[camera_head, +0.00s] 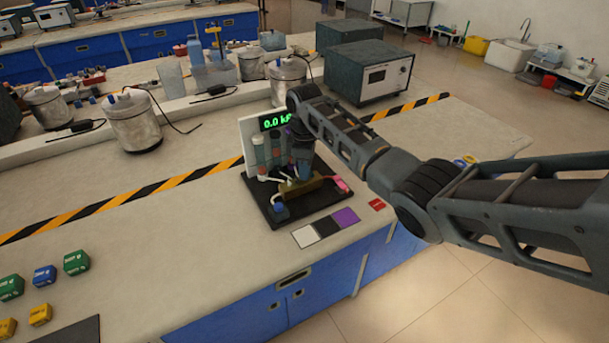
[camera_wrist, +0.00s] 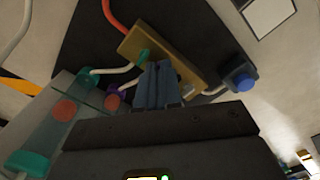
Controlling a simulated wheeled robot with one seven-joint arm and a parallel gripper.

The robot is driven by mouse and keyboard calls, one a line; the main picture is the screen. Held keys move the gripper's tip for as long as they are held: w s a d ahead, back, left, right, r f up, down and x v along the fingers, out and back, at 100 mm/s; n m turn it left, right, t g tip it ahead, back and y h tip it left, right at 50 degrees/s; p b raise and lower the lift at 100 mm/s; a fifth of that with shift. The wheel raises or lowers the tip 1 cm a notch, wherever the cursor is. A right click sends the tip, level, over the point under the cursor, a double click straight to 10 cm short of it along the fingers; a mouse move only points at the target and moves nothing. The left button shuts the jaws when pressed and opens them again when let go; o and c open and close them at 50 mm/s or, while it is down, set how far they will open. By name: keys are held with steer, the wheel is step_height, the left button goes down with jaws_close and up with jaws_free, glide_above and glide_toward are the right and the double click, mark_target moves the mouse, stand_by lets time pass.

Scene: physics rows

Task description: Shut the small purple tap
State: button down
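The small purple tap (camera_wrist: 116,98) shows in the wrist view, just left of my fingers and partly hidden by my gripper's body. A teal tap (camera_wrist: 88,78) sits beside it, with a pale hose running to the brass block (camera_wrist: 185,68). My gripper (camera_wrist: 158,68) has its two blue-grey fingers side by side with no clear gap, and nothing shows between them. The fingertips overlap the brass block in this view; I cannot tell whether they touch it. In the head view my gripper (camera_head: 301,172) points down over the brass block (camera_head: 312,187), hiding the small taps.
The rig stands on a black base (camera_head: 263,196) with a panel and a green display (camera_head: 275,121). A blue-knobbed part (camera_head: 280,211) and a pink part (camera_head: 342,185) flank the block. White, black and purple squares (camera_head: 345,217) lie in front.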

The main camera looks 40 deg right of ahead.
steer(key=m, duration=0.4)
steer(key=shift+a, duration=0.1)
steer(key=shift+m, duration=1.1)
steer(key=m, duration=0.3)
steer(key=c, duration=1.6)
jaws_free()
steer(key=shift+m, duration=0.3)
steer(key=shift+r, duration=0.1)
steer(key=shift+r, duration=3.45)
